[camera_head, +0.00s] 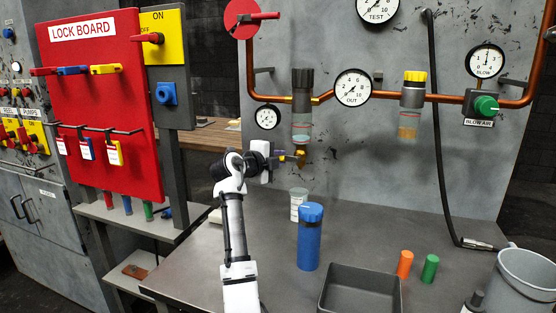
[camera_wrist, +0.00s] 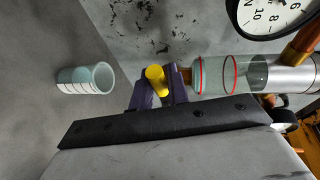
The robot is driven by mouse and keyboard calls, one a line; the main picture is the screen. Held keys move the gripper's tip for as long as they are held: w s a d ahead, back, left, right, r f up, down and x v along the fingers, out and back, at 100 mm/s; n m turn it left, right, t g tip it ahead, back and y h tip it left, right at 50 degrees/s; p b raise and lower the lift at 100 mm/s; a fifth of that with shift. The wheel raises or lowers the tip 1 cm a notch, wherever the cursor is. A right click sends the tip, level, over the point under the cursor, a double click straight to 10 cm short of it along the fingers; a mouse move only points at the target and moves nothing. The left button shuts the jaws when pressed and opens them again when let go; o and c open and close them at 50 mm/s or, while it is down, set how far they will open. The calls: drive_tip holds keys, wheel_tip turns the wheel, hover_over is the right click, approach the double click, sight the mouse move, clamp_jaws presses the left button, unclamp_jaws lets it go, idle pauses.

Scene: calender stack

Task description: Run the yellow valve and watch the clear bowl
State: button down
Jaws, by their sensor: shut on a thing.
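The clear bowl (camera_head: 302,128) hangs under a dark cap on the copper pipe. In the wrist view the clear bowl (camera_wrist: 218,75) lies sideways, with red rings and a pale tint in its lower part; the exact liquid level is hard to tell. The yellow valve (camera_wrist: 155,76) is at the bowl's bottom end. My gripper (camera_head: 299,157) is just under the bowl; its purple fingers (camera_wrist: 160,88) are shut on the yellow valve. A pale cup with graduation lines (camera_head: 298,205) stands on the bench below, also in the wrist view (camera_wrist: 85,79).
A blue canister (camera_head: 310,238) stands in front of the cup. A dark tray (camera_head: 360,292), orange (camera_head: 404,264) and green (camera_head: 430,268) cylinders and a grey bucket (camera_head: 524,283) are to the right. A second bowl (camera_head: 408,124) with a yellow cap hangs right of the OUT gauge (camera_head: 352,87).

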drive_tip(key=shift+d+f, duration=0.1)
drive_tip(key=c, duration=1.4)
unclamp_jaws()
drive_tip(key=shift+b+v, duration=1.15)
drive_tip(key=shift+v, duration=5.8)
